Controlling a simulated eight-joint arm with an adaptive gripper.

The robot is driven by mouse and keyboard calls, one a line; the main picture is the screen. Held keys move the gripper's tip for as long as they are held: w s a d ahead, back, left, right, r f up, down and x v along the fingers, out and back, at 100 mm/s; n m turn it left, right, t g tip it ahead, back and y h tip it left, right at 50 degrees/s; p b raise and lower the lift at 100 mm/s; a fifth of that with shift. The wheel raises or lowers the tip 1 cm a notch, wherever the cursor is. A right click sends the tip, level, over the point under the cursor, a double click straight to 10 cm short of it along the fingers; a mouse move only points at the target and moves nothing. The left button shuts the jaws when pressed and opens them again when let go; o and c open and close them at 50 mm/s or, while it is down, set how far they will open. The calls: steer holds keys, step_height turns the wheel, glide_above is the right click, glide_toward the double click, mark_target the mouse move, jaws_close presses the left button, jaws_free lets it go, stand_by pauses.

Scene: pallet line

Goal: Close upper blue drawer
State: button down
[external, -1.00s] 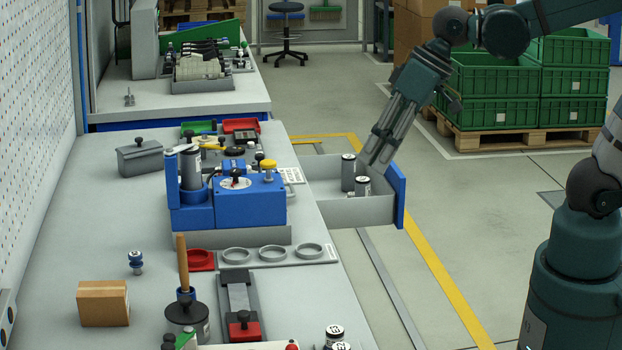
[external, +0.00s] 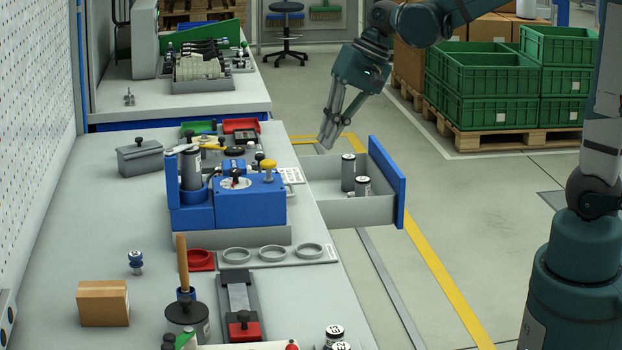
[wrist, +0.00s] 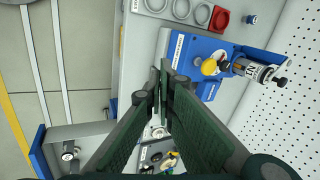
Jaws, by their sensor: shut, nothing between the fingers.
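In the wrist view the drawer's blue front (wrist: 38,152) shows at the lower left. My gripper (external: 327,137) is shut and empty. In the external view it appears above the drawer's far edge, near the bench side, touching nothing that I can make out. In the wrist view its fingers (wrist: 166,88) are together in the middle, over the bench.
A blue fixture box (external: 250,205) with a yellow knob stands on the bench left of the drawer. A grey tray with rings (external: 272,255) lies nearer. Green crates (external: 497,90) on a pallet stand at the back right. The floor right of the drawer is clear.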

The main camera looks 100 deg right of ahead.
steer(key=s+d+f+m+t, duration=0.1)
steer(key=s+d+f+m, duration=0.35)
steer(key=d, duration=0.65)
steer(key=s+d+f+m+b, duration=0.1)
steer(key=s+d+f+m, duration=0.3)
steer(key=d, duration=0.7)
steer(key=s+d+f+m+t, duration=0.1)
steer(key=s+d+f+m, duration=0.4)
steer(key=d, duration=0.7)
steer(key=s+d+f+m, duration=0.2)
steer(key=s+d+f, duration=0.3)
steer(key=s, duration=0.6)
steer(key=s+d+f+m+t, duration=0.1)
steer(key=s+d+f, duration=0.4)
steer(key=s, duration=0.6)
steer(key=s+d+f+m+t, duration=0.1)
steer(key=s+d+f+m, duration=0.2)
steer(key=s+d+f, duration=0.3)
steer(key=s+f, duration=0.1)
steer(key=s, duration=0.4)
steer(key=shift+b, duration=0.4)
steer(key=shift+w+m, duration=0.1)
steer(key=shift+m, duration=0.15)
steer(key=w+r+b+x, duration=0.2)
steer(key=x, duration=1)
steer(key=shift+w+d+b, duration=0.25)
steer(key=shift+b, duration=0.1)
